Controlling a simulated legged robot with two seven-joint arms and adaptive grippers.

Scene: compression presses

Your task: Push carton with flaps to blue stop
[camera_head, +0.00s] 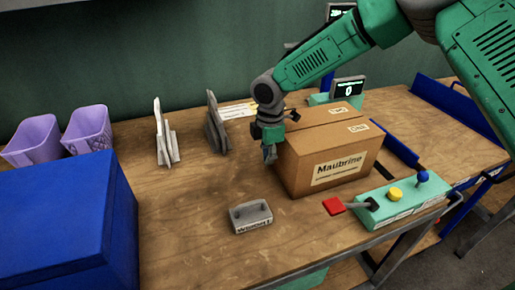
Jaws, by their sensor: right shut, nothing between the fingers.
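A closed brown carton (330,155) labelled "Maubrine" stands upright on the wooden table, right of the middle. Its top flaps look folded down. My right gripper (269,152) is shut and empty, pointing down at the carton's left side. It is beside the carton, very close; I cannot tell whether it touches. A blue stop (401,151) shows as a low bar to the right of the carton, partly hidden behind it. My left gripper is not in view.
A green control box (402,203) with a red-handled lever, yellow button and blue knob sits at the front right. A small grey block (250,215) lies in front. A blue bin (70,222), purple cups (88,128) and upright holders (166,135) are left. A display (347,88) stands behind.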

